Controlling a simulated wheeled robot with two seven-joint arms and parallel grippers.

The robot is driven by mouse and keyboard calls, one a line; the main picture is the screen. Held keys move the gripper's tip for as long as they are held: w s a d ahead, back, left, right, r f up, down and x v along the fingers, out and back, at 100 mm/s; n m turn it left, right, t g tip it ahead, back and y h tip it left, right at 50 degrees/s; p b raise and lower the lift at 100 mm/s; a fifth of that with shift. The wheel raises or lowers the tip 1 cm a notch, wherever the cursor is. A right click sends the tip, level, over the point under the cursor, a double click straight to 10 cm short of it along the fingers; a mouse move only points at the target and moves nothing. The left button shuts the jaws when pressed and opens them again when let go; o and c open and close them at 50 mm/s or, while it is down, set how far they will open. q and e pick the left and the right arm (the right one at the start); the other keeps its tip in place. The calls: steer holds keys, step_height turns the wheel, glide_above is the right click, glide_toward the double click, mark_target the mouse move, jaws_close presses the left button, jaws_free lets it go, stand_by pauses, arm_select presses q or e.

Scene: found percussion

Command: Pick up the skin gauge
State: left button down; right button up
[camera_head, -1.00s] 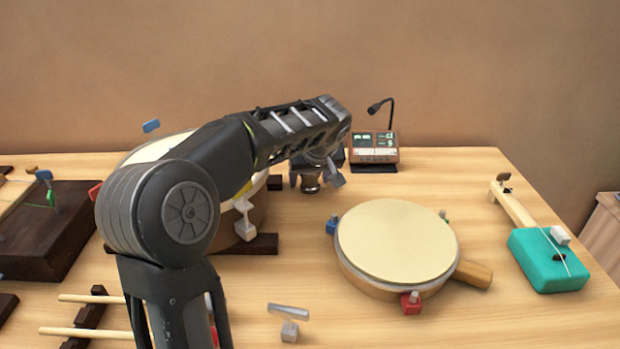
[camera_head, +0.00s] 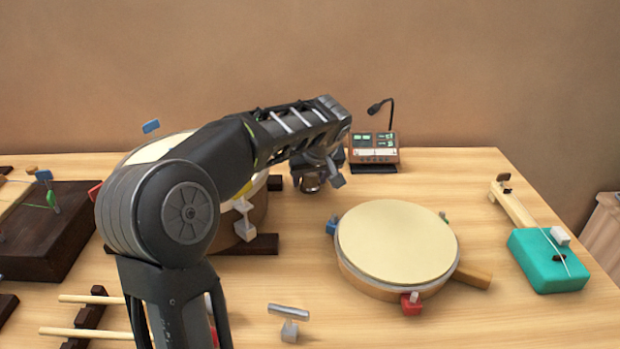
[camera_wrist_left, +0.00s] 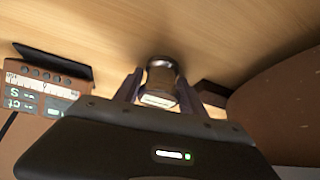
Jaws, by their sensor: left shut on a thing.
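The skin gauge is a small, shiny brown-metal cylinder (camera_head: 311,183), and it shows larger in the left wrist view (camera_wrist_left: 162,74). My left gripper (camera_head: 308,181) is shut on it, with one dark finger on each side in the wrist view. It is close to the table top behind the middle; I cannot tell whether it still touches the wood. My gripper partly hides its top. My right gripper is not in view.
A console with a lit display and microphone (camera_head: 374,146) stands just right of the gauge. A large drum (camera_head: 258,212) is close on the left, partly behind my arm. A handled frame drum (camera_head: 397,243) lies in front, and a teal stringed instrument (camera_head: 545,262) at right.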

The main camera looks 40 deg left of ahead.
arm_select(q)
steer(key=shift+r, duration=0.1)
step_height(320, 180, up, 10)
steer(key=p, duration=0.2)
steer(key=shift+p, duration=0.4)
stand_by(0.4)
